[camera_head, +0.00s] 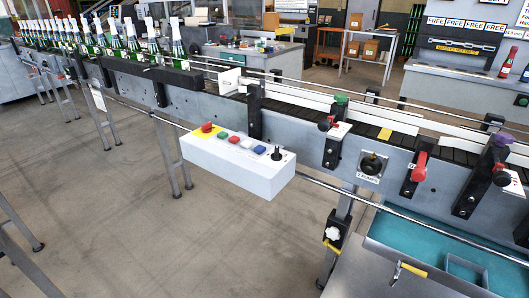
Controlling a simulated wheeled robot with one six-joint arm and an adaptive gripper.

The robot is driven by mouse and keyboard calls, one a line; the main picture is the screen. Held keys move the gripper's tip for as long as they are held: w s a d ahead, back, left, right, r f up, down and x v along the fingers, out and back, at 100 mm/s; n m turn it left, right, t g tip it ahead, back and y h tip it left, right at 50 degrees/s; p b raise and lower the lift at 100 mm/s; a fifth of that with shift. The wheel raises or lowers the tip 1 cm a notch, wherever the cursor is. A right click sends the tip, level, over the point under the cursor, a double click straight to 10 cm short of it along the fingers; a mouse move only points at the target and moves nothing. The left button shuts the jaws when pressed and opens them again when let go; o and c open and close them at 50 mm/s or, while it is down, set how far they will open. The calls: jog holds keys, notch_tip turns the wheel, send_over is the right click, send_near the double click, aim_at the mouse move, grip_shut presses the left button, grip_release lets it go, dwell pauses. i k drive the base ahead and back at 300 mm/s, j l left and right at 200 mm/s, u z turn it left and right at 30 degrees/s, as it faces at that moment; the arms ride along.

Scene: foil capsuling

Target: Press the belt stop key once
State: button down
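A white control box (230,173) is fixed to the near side of the conveyor, in the middle of the head view. On its top, from left to right, are a red mushroom button (207,127) on a yellow patch, a green key (222,135), a red key (234,139), a pale key (246,144), a blue key (259,149) and a black knob (277,153). The key labels are too small to read. My gripper is not in view.
The conveyor (400,122) runs from far left to near right, with several foil-topped bottles (178,42) at its left. Clamp posts with red, green and purple knobs and a rail line its near side. A teal tray (415,246) sits at lower right. Floor before the box is clear.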

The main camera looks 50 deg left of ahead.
aim_at(234, 139)
jog(key=u, duration=2)
